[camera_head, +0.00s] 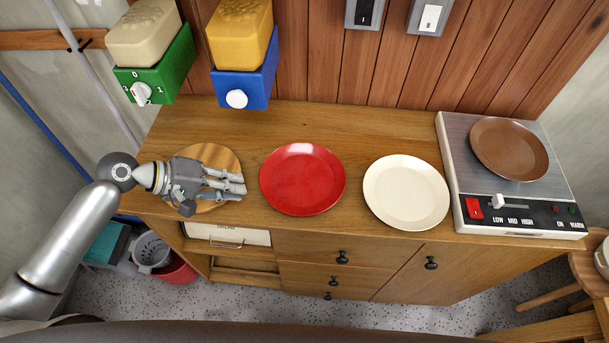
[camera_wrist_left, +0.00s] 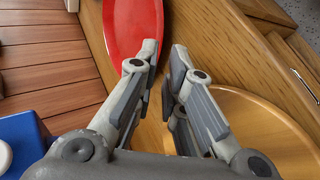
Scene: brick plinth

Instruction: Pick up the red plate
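The red plate (camera_head: 302,179) lies flat on the wooden cabinet top, between a round wooden board on its left and a white plate on its right. My left gripper (camera_head: 238,186) is over the round board, to the left of the red plate, with its fingers pointing at the plate. In the left wrist view the fingers (camera_wrist_left: 166,75) are apart with nothing between them, and part of the red plate (camera_wrist_left: 132,28) shows just beyond their tips. My right gripper is in neither view.
The round wooden board (camera_head: 213,157) lies under my left gripper. The white plate (camera_head: 406,193) is right of the red plate. A hot plate unit (camera_head: 458,165) bears a brown plate (camera_head: 509,149). Yellow and cream dispensers on blue (camera_head: 262,78) and green (camera_head: 170,67) bases hang above.

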